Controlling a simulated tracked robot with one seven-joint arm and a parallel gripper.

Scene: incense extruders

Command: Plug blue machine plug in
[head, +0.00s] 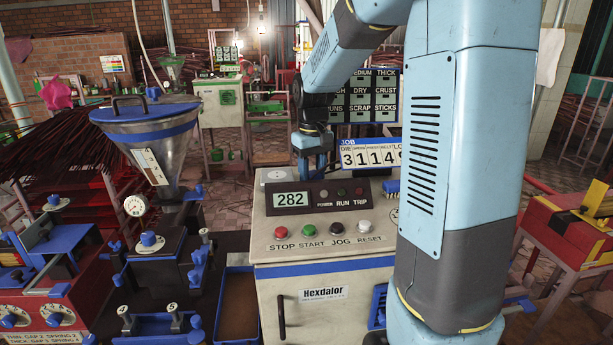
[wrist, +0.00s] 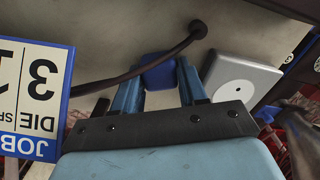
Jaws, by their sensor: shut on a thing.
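My gripper (wrist: 158,82) is shut on the blue plug (wrist: 157,73) in the wrist view. A dark cable (wrist: 125,76) runs from the plug's area out to the left, and another length rises to a round fitting (wrist: 198,29). A pale grey box with a white round face and a small dark hole (wrist: 238,86), which looks like the socket, lies right of the plug, apart from it. In the head view my gripper (head: 316,160) points down over the back of the cream machine top; the plug is hidden behind the display panel. The pale box (head: 275,175) shows just left of it.
The cream Hexdalor machine (head: 325,300) carries a display panel (head: 318,196) and several buttons. The JOB number board (head: 370,155) stands close right of my gripper. A steel hopper (head: 150,130) stands to the left.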

